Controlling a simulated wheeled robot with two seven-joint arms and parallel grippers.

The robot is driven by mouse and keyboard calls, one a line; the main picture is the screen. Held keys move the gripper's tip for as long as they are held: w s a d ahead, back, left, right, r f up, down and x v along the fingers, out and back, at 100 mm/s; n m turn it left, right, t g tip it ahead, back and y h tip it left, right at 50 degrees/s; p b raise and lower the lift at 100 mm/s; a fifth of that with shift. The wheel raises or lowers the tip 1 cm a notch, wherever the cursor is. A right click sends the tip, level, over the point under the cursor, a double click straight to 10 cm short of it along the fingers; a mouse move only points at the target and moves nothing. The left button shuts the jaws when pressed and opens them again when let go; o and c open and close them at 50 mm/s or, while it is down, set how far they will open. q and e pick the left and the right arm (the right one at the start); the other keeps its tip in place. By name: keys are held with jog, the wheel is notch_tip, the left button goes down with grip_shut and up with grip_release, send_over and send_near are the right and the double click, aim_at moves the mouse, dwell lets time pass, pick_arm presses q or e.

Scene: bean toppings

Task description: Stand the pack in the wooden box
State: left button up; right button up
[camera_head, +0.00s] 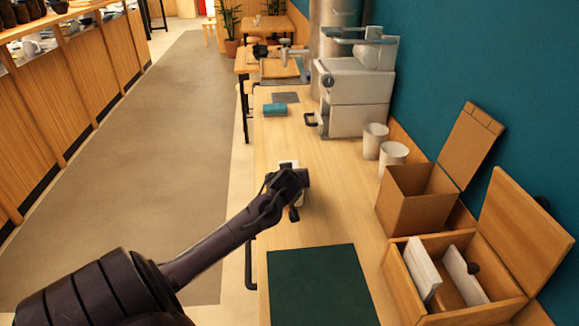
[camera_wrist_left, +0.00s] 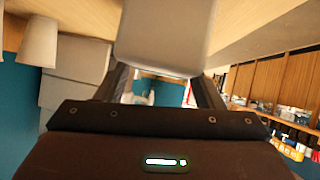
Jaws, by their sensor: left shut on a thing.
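A pale, whitish pack (camera_wrist_left: 165,35) is between the fingers of my left gripper (camera_wrist_left: 165,85) in the left wrist view. In the head view my left gripper (camera_head: 290,188) is over the table, shut on the pack, which is mostly hidden behind it; a white edge of the pack (camera_head: 288,164) shows. The open wooden box (camera_head: 397,277) is at the front right, apart from the gripper. Two white flat things (camera_head: 424,268) stand tilted in it, with a gap between them. Its lid (camera_head: 525,232) is raised at the right. My right gripper is not in view.
A second open brown box (camera_head: 407,212) stands behind the wooden box. Two white cups (camera_head: 375,140) and a grey machine (camera_head: 357,95) are farther back. A dark green mat (camera_head: 320,287) lies at the front. A blue item (camera_head: 275,110) lies at the back left. The table around the gripper is clear.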

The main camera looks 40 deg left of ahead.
pick_arm(q)
jog(key=shift+f, duration=0.15)
jog(key=o, duration=1.6)
jog(key=shift+f, duration=0.1)
jog(key=shift+c, duration=0.2)
jog(key=shift+r, duration=0.25)
jog(key=b+v, duration=0.2)
jog(key=v, duration=1)
jog(key=shift+f, duration=0.1)
